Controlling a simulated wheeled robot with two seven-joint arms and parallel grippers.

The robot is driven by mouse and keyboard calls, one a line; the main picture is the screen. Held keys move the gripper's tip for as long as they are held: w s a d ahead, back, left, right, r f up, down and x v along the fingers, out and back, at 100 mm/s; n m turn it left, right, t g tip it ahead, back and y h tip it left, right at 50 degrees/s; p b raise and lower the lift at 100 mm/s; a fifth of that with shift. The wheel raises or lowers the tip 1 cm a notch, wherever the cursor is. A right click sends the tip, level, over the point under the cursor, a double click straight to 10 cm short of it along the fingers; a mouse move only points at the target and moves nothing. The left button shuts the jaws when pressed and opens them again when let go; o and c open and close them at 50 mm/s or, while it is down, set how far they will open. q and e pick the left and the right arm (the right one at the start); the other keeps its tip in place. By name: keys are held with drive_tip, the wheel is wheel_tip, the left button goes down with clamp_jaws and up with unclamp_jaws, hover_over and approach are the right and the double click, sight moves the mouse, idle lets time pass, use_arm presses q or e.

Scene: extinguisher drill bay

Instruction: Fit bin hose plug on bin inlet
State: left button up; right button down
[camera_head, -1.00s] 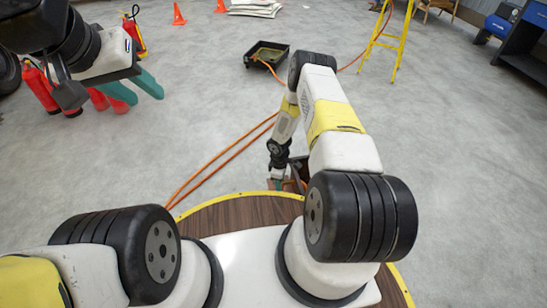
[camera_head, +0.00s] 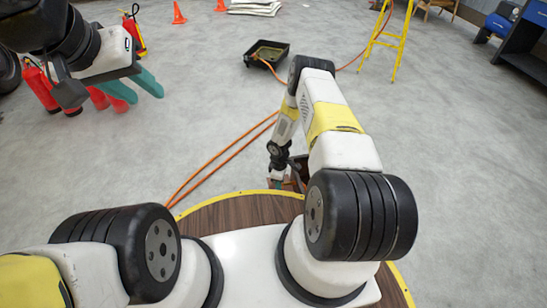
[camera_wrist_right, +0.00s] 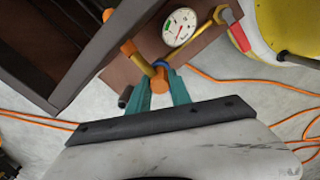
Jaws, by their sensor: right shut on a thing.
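In the right wrist view, my right gripper (camera_wrist_right: 157,90) has its teal fingers shut on an orange piece (camera_wrist_right: 159,84), which looks like the hose plug. An orange and brass-coloured stem (camera_wrist_right: 135,55) runs up-left from it. A blue ring (camera_wrist_right: 161,66) shows just behind the piece, perhaps part of the inlet; I cannot tell whether they touch. In the head view, my right gripper (camera_head: 279,181) is low beyond the round platform, small and partly hidden. My left gripper (camera_head: 147,96) is open and empty, raised at upper left.
A brown panel carries a round gauge (camera_wrist_right: 180,27) and a valve with a red handle (camera_wrist_right: 238,37). A dark frame (camera_wrist_right: 75,60) stands close on the left. Orange hoses (camera_head: 225,150) cross the floor to a black tray (camera_head: 267,62). Extinguishers (camera_head: 38,85) and a yellow ladder (camera_head: 388,40) stand farther off.

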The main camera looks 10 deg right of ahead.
drive_tip(key=c, duration=1.1)
unclamp_jaws()
